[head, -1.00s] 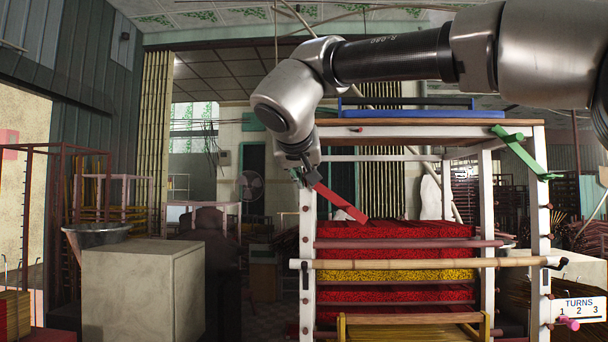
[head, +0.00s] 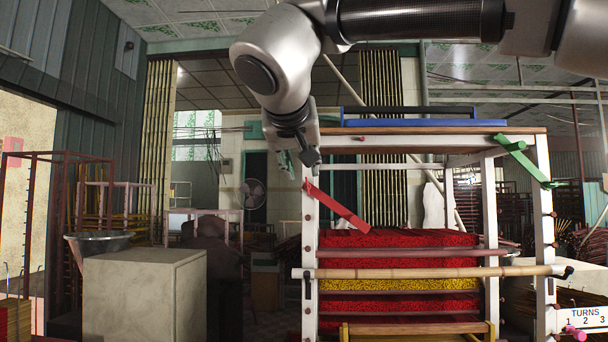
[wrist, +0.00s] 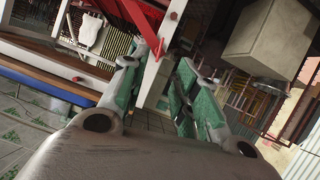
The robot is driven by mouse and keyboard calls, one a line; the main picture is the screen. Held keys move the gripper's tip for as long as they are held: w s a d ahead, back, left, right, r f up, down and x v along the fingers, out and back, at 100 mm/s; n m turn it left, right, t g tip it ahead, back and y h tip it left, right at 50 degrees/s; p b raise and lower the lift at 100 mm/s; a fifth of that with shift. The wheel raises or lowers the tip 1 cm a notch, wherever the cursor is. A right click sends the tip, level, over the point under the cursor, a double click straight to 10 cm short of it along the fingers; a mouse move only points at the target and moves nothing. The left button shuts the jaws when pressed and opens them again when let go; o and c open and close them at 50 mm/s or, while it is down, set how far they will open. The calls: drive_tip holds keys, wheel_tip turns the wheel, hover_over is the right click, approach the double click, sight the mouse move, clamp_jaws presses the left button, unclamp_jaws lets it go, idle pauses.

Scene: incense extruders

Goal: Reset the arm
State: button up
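My gripper (head: 303,162) hangs below my wrist at the upper left post of the white rack (head: 309,250). In the wrist view my gripper (wrist: 169,58) shows two green-padded fingers with a gap between them and nothing held. A red lever (head: 337,206) slants down to the right from the left post, just below my gripper and apart from it. A green lever (head: 524,161) sits at the rack's upper right. My forearm crosses the top of the head view.
The rack holds red and yellow layers (head: 397,274) behind a bamboo pole (head: 430,273). A blue tray (head: 425,123) lies on its top. A pale block (head: 145,295) and a metal bowl (head: 99,241) stand at left. A "TURNS 1 2 3" sign (head: 582,317) is at lower right.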

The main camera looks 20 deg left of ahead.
drive_tip(key=shift+v, duration=1.15)
